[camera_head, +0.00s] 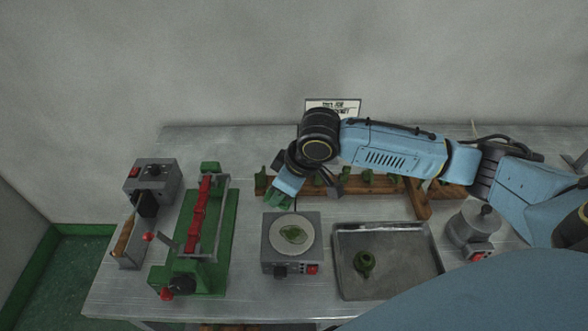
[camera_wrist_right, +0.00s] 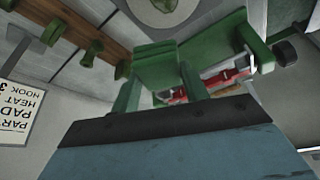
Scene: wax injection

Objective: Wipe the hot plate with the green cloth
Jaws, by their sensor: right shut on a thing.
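The hot plate (camera_head: 268,258) is a grey box with a pale round top, in the middle of the bench in the head view. A dark green patch (camera_head: 292,234) lies on its round top. My right gripper (camera_head: 281,196) reaches down just behind the hot plate, apart from its top. It is shut on a green piece, which looks like the folded green cloth (camera_wrist_right: 160,68), seen between the fingers in the right wrist view. The round top (camera_wrist_right: 155,12) is partly cut off at that view's upper edge. My left gripper is not in view.
A green press with a red part (camera_head: 207,225) and a grey control box (camera_head: 152,177) stand left. A wooden rack (camera_head: 350,186) with green pieces runs behind. A metal tray (camera_head: 400,275) holding a green piece and a metal pot (camera_head: 473,226) stand right.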

